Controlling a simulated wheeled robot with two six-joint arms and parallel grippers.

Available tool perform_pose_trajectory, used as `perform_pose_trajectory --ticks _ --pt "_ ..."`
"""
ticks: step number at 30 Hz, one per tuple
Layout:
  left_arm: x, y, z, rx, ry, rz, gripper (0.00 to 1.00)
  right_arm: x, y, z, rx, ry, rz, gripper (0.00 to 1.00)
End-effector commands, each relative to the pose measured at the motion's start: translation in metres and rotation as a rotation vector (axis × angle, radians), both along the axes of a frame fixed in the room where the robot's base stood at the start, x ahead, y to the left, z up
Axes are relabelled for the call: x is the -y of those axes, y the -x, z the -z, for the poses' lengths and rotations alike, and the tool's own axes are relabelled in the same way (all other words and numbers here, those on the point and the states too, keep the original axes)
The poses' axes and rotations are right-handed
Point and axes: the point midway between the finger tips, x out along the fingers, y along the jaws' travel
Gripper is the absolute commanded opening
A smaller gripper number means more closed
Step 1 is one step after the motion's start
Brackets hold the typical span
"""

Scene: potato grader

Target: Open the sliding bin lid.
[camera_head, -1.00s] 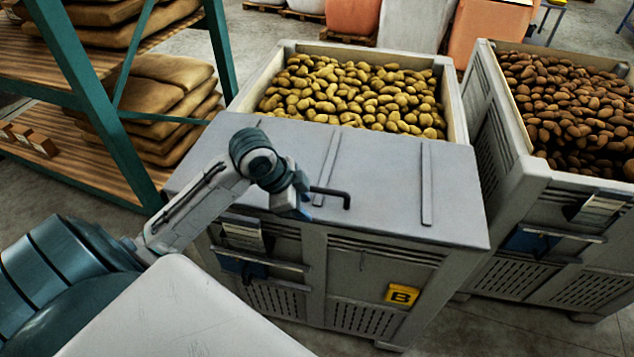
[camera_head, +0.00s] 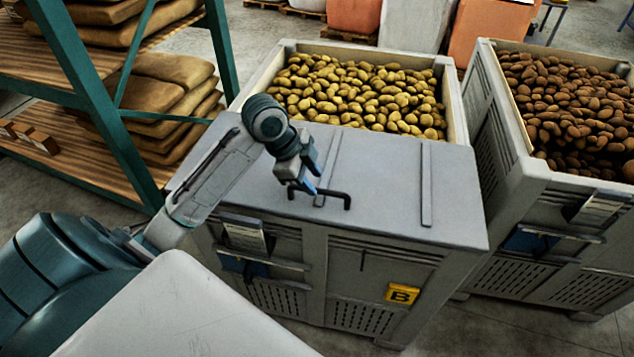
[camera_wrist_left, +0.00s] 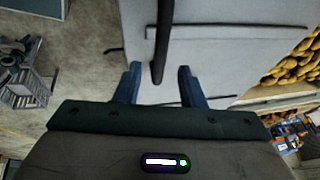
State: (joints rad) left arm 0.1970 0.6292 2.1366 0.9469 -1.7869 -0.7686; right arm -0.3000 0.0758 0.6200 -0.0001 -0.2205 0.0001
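The grey sliding lid (camera_head: 385,185) covers the front part of the potato bin (camera_head: 452,100), leaving the back open. A dark bar handle (camera_head: 335,194) stands near the lid's front edge. My left gripper (camera_head: 311,187) is at the left part of this handle. In the left wrist view, the two blue fingers of the gripper (camera_wrist_left: 160,82) are spread apart. The handle (camera_wrist_left: 162,40) runs between them with gaps on both sides, nearer the left finger. Whether a finger touches it is hard to tell. My right gripper is not in view.
Yellow potatoes (camera_head: 355,95) fill the bin's open back. A second bin (camera_head: 515,150) with reddish potatoes stands close on the right. A shelf rack (camera_head: 97,120) with sacks stands at the left. The lid's top is otherwise clear apart from raised strips.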

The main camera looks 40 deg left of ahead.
Motion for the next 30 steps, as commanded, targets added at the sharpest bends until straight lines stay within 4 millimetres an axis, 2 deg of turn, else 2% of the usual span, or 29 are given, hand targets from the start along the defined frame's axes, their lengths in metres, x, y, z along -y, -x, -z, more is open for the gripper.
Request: perform_pose_trajectory --ticks 3,9,19,24,25,30 --pt "0.006 -0.004 0.014 -0.002 0.004 -0.001 0.36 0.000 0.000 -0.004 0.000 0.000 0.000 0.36" --pt "0.009 -0.009 0.028 -0.001 0.001 -0.001 0.36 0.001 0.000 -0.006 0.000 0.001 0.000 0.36" --pt "0.010 -0.010 0.031 0.000 -0.001 0.000 0.36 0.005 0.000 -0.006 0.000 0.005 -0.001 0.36" --pt "0.010 -0.010 0.031 0.000 -0.001 0.000 0.03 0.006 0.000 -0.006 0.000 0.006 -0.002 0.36" --pt "0.010 -0.010 0.031 0.000 -0.001 0.000 0.00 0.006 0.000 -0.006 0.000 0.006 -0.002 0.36" --pt "0.010 -0.010 0.031 0.000 -0.001 0.000 0.00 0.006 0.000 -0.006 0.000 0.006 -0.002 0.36"
